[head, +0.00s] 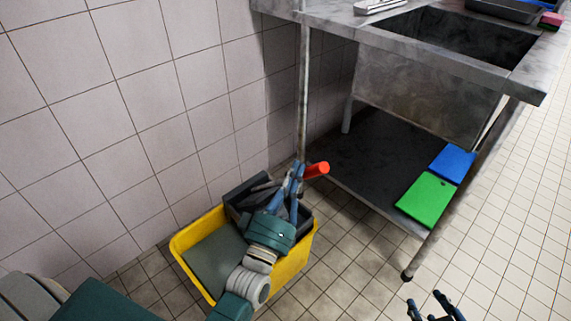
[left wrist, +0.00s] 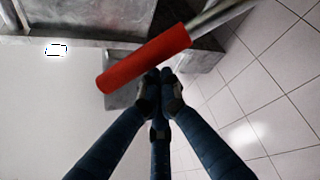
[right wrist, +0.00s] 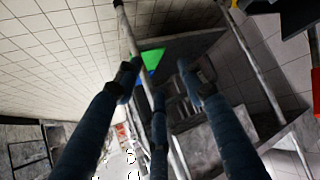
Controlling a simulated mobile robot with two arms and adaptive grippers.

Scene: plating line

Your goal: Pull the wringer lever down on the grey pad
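The yellow mop bucket (head: 300,262) stands on the floor by the wall, with the dark grey wringer (head: 234,210) at its far end. The lever's red grip (head: 317,169) sticks up above the wringer; it also crosses the left wrist view (left wrist: 145,58) on a metal rod. My left gripper (head: 298,168) is at the red grip. Its fingers are together, with tips (left wrist: 160,74) at the grip's lower edge, not visibly around it. My arm hides part of the wringer, and I cannot make out the grey pad. My right gripper (head: 437,298) is open and empty.
A steel sink table (head: 420,48) stands right of the bucket, its leg (head: 303,100) close behind the lever. Its dark lower shelf (head: 365,150) holds a green board (head: 427,200) and a blue board (head: 452,163). The tiled wall (head: 130,110) borders the bucket. Floor at the right is clear.

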